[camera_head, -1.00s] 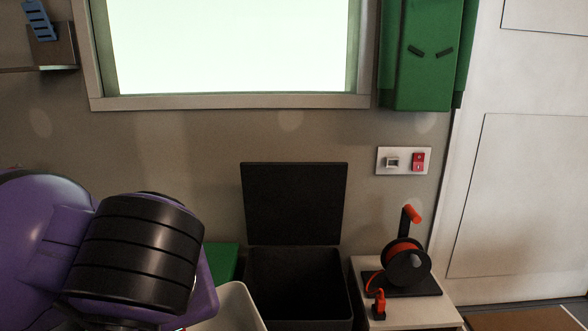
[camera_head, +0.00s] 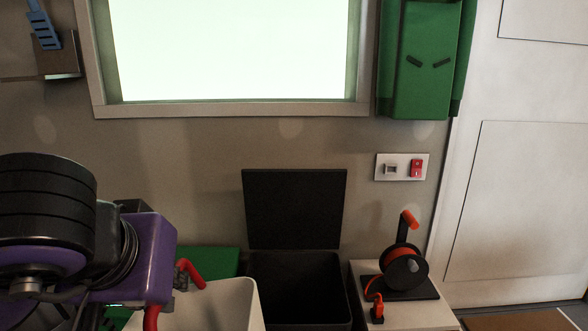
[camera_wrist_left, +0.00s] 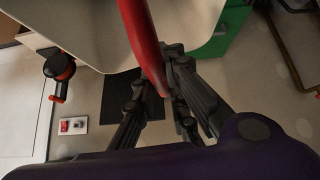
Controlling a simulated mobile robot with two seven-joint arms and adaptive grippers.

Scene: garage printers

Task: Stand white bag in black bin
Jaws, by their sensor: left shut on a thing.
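The white bag (camera_head: 225,305) hangs at the bottom of the head view, left of the black bin, with its lower part out of frame. Its red handle (camera_head: 194,275) is in my left gripper (camera_head: 181,276), which is shut on it. In the left wrist view, the red handle (camera_wrist_left: 143,38) runs between the fingers (camera_wrist_left: 163,82), and the white bag (camera_wrist_left: 85,25) shows beyond. The black bin (camera_head: 300,275) stands open against the wall, its lid (camera_head: 295,208) upright behind it. The bin's bottom is hidden. My right gripper is out of view.
A white cabinet (camera_head: 418,317) with an orange cable reel (camera_head: 405,267) stands right of the bin. A green box (camera_head: 215,261) is behind the bag, left of the bin. A green wall box (camera_head: 425,60) and a switch plate (camera_head: 402,167) are above right.

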